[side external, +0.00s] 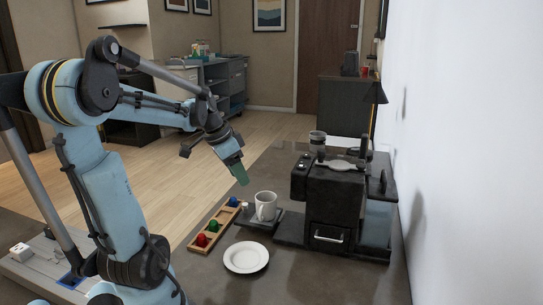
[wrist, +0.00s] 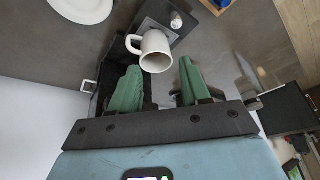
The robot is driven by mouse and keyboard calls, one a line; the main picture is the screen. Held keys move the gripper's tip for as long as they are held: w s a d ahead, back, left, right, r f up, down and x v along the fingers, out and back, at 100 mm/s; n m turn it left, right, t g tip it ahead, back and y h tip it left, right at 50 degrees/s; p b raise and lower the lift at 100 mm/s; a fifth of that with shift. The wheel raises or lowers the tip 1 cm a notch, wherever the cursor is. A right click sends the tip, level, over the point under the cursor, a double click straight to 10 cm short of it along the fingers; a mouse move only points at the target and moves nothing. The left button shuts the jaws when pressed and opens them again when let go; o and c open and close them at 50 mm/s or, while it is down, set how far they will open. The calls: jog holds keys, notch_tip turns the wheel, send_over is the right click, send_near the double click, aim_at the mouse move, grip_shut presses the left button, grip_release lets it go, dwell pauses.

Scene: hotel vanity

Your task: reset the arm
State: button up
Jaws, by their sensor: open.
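My gripper (side external: 240,172) hangs above the counter, up and to the left of the white mug in the side view. In the wrist view its two green fingers stand apart with nothing between them (wrist: 158,72). The white mug (side external: 265,207) stands upright on a dark tray (side external: 270,223). The mug (wrist: 155,52) also shows beyond the fingertips in the wrist view, apart from them.
A black coffee machine (side external: 330,195) stands right of the mug. A wooden holder (side external: 219,228) carries coloured pods, with a white plate (side external: 246,257) in front. A small pale item (side external: 246,208) sits beside the mug. The white wall (side external: 455,150) bounds the right.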

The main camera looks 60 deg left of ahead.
jog(key=w+d+f+t, duration=0.1)
jog(key=d, duration=1.1)
jog(key=w+d+t, duration=0.1)
jog(key=w+d, duration=0.1)
jog(key=d, duration=1)
jog(key=shift+w+d+f+t, duration=0.25)
jog(key=shift+d+f+t, duration=0.1)
jog(key=shift+f+t, duration=0.05)
jog(key=shift+o, duration=0.4)
